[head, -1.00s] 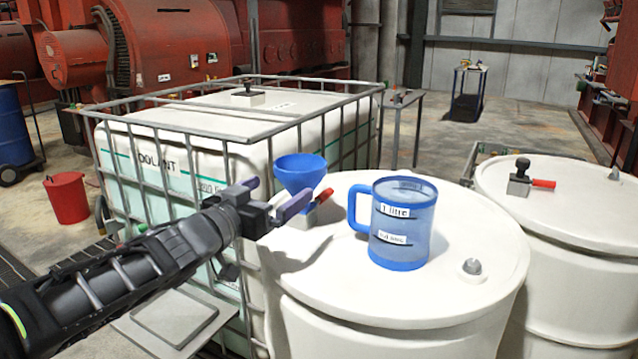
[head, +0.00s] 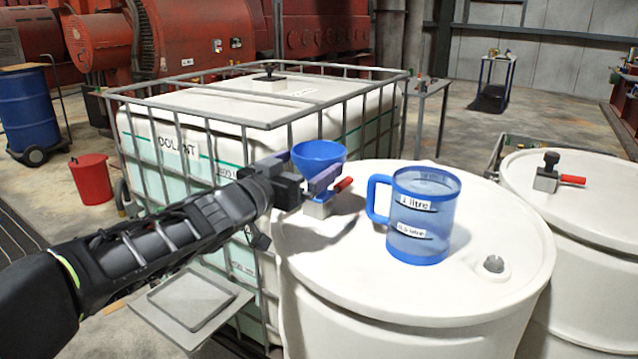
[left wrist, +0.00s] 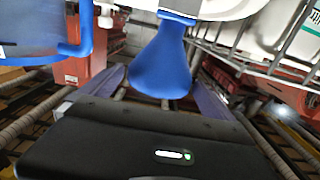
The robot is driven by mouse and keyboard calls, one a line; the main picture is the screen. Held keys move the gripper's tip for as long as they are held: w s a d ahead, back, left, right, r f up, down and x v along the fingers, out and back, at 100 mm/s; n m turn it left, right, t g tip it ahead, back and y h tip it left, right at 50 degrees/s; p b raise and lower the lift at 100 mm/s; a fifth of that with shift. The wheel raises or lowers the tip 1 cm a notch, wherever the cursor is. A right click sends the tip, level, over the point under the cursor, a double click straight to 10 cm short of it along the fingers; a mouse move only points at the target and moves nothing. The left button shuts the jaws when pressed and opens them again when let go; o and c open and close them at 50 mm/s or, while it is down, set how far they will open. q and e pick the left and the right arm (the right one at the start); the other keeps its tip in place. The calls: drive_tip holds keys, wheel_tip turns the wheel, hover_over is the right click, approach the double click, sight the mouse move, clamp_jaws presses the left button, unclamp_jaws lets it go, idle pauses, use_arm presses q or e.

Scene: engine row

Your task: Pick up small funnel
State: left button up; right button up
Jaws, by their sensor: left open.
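My right gripper is not in view.
A blue measuring jug (head: 425,215) stands on the same lid, right of the funnel. A caged white coolant tank (head: 180,160) is close behind and left. A second drum (head: 590,215) is at the right. A red bucket (head: 92,180) is on the floor.

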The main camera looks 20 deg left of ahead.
sight(332, 148)
use_arm(q)
drive_tip(key=shift+w+d, duration=0.15)
drive_tip(key=shift+w, duration=1.15)
drive_tip(key=shift+w+d, duration=0.15)
drive_tip(key=shift+w, duration=1.15)
drive_tip(key=c, duration=1.8)
drive_tip(key=shift+o, duration=0.2)
drive_tip(key=shift+r, duration=0.1)
wheel_tip(332, 148, up, 10)
drive_tip(key=p, duration=0.6)
